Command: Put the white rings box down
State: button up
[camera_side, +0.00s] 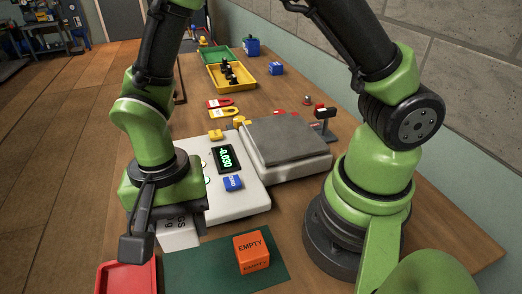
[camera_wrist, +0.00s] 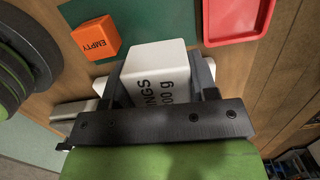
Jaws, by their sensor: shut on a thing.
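The white rings box (camera_wrist: 155,62) is held between the two dark fingers of my gripper (camera_wrist: 163,80) in the wrist view, its printed label partly covered by the gripper. In the side view the box (camera_side: 180,236) shows below my gripper (camera_side: 165,215), in front of the scale and near the far-left edge of the green mat (camera_side: 200,272). I cannot tell whether its base touches the surface.
An orange EMPTY box (camera_side: 252,252) stands on the mat, right of the held box. A red tray (camera_side: 127,277) is at the front left. Yellow (camera_side: 247,80) and green trays (camera_side: 214,57) lie farther back.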

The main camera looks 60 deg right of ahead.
jog(key=w+d+r+m, duration=0.2)
jog(key=w+d+m, duration=0.2)
jog(key=d, duration=0.5)
notch_tip(320, 180, up, 5)
jog(key=m+t, duration=0.2)
jog(key=m, duration=1.1)
send_over(282, 133)
notch_tip(282, 133, down, 5)
jog(key=shift+s+r, duration=0.1)
jog(key=shift+s, duration=0.05)
jog(key=shift+f, duration=2.35)
jog(key=shift+f, duration=0.1)
jog(key=o, duration=1)
